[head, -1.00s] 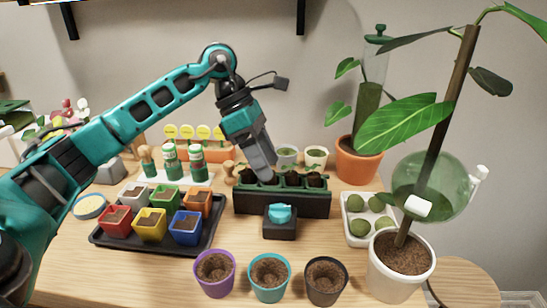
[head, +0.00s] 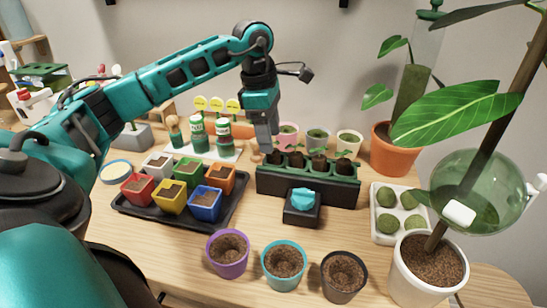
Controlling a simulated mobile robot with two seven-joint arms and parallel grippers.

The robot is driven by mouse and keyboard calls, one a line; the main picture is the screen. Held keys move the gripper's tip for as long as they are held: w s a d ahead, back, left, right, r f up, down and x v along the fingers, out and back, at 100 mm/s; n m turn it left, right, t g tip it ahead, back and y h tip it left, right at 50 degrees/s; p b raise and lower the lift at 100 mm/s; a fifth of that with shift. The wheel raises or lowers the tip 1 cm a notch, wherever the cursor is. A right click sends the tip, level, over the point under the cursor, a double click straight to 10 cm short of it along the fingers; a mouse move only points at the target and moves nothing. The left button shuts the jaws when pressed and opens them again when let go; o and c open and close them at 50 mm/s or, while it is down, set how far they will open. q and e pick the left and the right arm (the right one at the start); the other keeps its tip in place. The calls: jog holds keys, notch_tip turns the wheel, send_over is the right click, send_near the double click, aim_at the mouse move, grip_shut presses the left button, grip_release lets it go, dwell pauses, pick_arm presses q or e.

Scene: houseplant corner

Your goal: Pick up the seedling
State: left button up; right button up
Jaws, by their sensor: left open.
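A dark green planter tray (head: 308,192) stands mid-table with a row of dark soil plugs bearing small green seedlings. The plugs toward the right, such as this seedling (head: 319,162), show clearly. My left gripper (head: 267,148) points down at the tray's left end, its grey fingers just above or behind the leftmost seedling (head: 276,158). It is open; the fingers overlap in this view, and I cannot tell whether they are around that seedling or touching it. My right gripper is not in view.
In front of the planter sits a small black block with a teal top (head: 302,198). Purple (head: 228,254), teal (head: 284,265) and black (head: 343,275) soil pots line the front. Colored pots fill a black tray (head: 130,208) at left. A large potted plant (head: 428,268) stands at right.

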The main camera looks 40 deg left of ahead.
aim_at(274, 158)
pick_arm(q)
jog(key=f, duration=0.3)
jog(key=shift+w+d+f, duration=0.25)
jog(key=shift+d+f, duration=0.05)
jog(key=c, duration=1.1)
